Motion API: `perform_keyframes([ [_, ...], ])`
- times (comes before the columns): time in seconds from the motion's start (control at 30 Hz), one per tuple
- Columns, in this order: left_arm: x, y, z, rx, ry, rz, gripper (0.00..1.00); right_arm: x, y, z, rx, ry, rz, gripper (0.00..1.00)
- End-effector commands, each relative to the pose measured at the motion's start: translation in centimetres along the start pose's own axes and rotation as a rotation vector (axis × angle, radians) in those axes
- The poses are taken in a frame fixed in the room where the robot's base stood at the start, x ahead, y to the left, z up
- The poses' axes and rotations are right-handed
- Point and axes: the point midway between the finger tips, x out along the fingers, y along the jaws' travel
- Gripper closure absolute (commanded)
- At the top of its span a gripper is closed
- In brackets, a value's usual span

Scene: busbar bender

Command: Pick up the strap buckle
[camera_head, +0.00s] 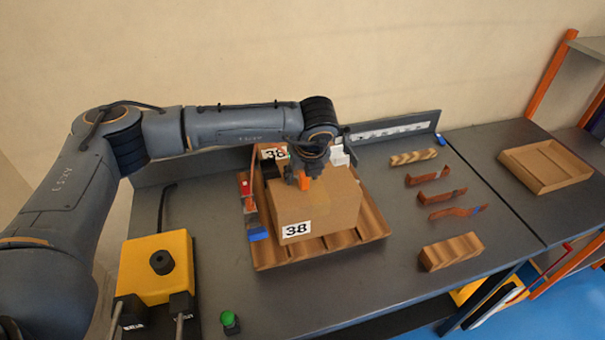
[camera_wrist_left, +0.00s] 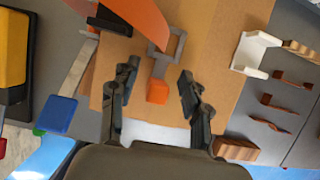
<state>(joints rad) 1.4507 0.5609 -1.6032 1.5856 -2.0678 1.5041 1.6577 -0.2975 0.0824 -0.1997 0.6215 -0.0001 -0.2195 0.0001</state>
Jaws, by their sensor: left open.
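The strap buckle shows in the left wrist view as a grey rectangular frame (camera_wrist_left: 172,45) with an orange end piece (camera_wrist_left: 157,92). It appears over the cardboard box (camera_wrist_left: 215,60), with an orange strap (camera_wrist_left: 138,18) beside it. In the head view, an orange part of it (camera_head: 303,181) shows under my wrist, over the box (camera_head: 325,208) labelled 38. My left gripper (camera_wrist_left: 159,73) is open, with one finger on each side of the buckle and gaps between. In the head view the left gripper (camera_head: 308,163) is largely hidden by its own wrist. My right gripper is not in view.
The box sits on a wooden tray (camera_head: 268,258). A yellow control box (camera_head: 158,268) and green button (camera_head: 229,320) are at the left front. Bent copper strips (camera_head: 442,197) and wooden blocks (camera_head: 452,251) lie right. An open cardboard tray (camera_head: 547,165) stands far right.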

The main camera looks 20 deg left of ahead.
Motion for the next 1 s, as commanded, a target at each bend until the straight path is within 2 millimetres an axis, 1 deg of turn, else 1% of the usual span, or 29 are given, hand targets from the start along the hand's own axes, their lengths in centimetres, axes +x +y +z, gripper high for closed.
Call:
perform_keyframes([
  [0.2, 0.2, 0.0, 0.0, 0.0, 0.0, 0.0, 0.53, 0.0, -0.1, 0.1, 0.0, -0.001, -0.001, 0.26],
  [0.23, 0.2, 0.0, 0.0, 0.0, 0.0, 0.0, 0.55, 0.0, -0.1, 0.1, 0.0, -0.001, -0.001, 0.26],
  [0.27, 0.2, 0.0, 0.0, 0.0, 0.0, 0.0, 0.61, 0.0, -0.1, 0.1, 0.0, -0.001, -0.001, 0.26],
  [0.3, 0.2, 0.0, 0.0, 0.0, 0.0, 0.0, 0.69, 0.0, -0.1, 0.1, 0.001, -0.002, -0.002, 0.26],
  [0.37, 0.2, 0.0, 0.0, 0.0, 0.0, 0.0, 0.81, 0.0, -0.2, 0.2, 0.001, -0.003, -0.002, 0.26],
  [0.4, 0.2, 0.0, 0.0, 0.0, 0.0, 0.0, 0.9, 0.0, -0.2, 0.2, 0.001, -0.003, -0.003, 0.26],
  [0.47, 0.2, 0.0, 0.0, 0.0, 0.0, 0.0, 1.0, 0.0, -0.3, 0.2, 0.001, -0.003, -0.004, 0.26],
  [0.83, 0.0, 0.0, 0.1, 0.0, 0.0, -0.001, 1.0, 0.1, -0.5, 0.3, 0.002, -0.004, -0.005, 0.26],
  [1.0, -1.1, -0.1, 0.5, -0.002, -0.001, -0.001, 1.0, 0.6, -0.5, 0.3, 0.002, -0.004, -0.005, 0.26],
])
